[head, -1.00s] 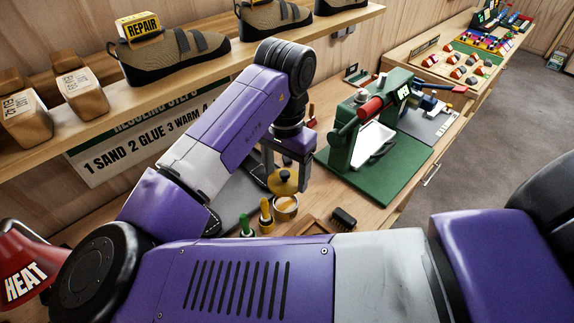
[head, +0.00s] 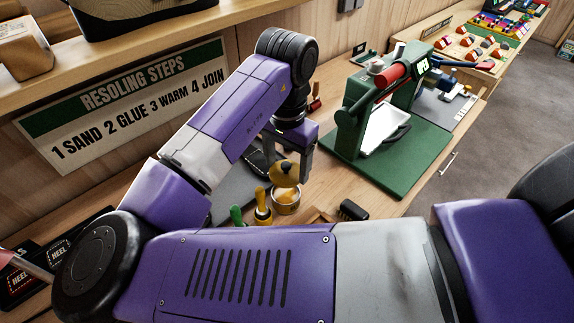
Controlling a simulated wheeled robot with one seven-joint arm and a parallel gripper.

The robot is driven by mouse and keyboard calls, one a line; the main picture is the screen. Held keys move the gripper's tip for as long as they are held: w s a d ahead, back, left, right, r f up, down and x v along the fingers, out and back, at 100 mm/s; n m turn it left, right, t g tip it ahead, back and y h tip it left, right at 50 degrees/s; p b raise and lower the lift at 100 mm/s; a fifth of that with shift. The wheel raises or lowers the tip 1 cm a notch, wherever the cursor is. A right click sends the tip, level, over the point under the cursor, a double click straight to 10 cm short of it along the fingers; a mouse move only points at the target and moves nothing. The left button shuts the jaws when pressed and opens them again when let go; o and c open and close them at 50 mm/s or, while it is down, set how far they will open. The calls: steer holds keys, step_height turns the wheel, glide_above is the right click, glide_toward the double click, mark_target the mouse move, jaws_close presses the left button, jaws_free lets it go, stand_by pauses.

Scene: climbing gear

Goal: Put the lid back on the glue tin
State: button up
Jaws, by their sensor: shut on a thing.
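The gold lid (head: 285,174) hangs from my gripper (head: 286,165), which is shut on it, most likely by the dark knob on top. The glue tin (head: 286,205) is a small round open tin with amber contents, standing on the bench. The lid is just above the tin, roughly over its back part, and looks apart from it. The lid hides part of the tin's far rim. The fingertips are small here and the exact grip is hard to see.
A yellow-handled tool (head: 262,208) and a green-handled one (head: 237,215) stand left of the tin. A black brush (head: 353,210) lies to its right. A green press (head: 395,165) stands farther right. A shelf (head: 135,52) runs above at the left.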

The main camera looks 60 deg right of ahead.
steer(key=shift+f+b, duration=2.1)
steer(key=shift+f, duration=0.25)
steer(key=shift+f+b, duration=0.4)
steer(key=shift+f, duration=0.35)
steer(key=shift+p, duration=0.45)
steer(key=shift+f, duration=0.15)
stand_by(0.5)
steer(key=o, duration=1.4)
steer(key=shift+o, duration=0.5)
steer(key=shift+p, duration=0.3)
